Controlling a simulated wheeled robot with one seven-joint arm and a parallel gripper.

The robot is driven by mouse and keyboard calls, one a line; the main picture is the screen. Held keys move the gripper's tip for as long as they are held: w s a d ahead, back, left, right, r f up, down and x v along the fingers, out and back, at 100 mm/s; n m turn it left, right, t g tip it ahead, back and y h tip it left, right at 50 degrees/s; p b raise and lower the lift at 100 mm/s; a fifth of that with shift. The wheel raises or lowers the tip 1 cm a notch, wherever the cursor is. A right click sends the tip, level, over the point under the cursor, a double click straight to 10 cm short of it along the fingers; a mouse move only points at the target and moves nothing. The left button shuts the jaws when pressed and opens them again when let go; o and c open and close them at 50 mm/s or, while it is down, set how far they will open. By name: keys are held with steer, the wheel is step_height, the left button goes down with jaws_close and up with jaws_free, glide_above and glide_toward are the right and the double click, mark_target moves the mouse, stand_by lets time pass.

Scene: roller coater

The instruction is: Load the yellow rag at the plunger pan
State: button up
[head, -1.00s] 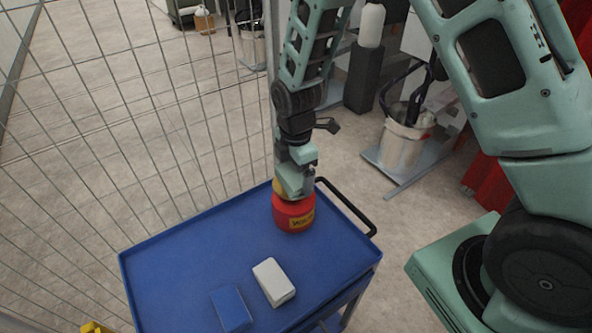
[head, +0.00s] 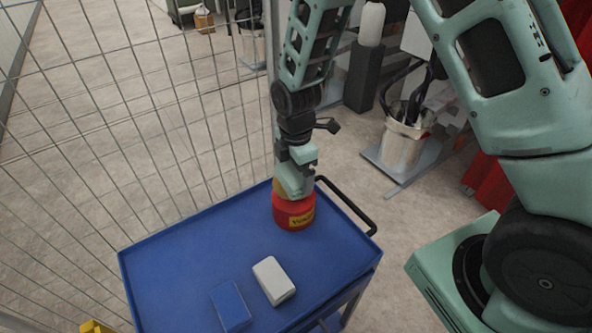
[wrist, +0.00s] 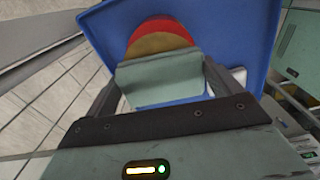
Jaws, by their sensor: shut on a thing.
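The red plunger can (head: 294,213) with a yellow label stands upright near the far right corner of the blue cart. Its round tan-yellow top, the pan (wrist: 160,43), shows in the wrist view. My gripper (head: 294,188) points down right over the can top and is shut. A yellow patch shows beside the fingers in the head view. I cannot tell there whether it is the pan or the yellow rag in my jaws. The rag is mostly hidden, and contact with the pan cannot be made out.
The blue cart (head: 190,265) also bears a white block (head: 273,281) and a blue block (head: 231,306) at its near side. A black handle (head: 347,206) is on its right. A wire fence (head: 110,130) runs along the left. A bucket (head: 402,142) stands behind.

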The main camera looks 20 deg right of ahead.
mark_target(296, 173)
steer(key=shift+r+p, duration=2.75)
steer(key=shift+r, duration=0.8)
steer(key=shift+s+f, duration=0.1)
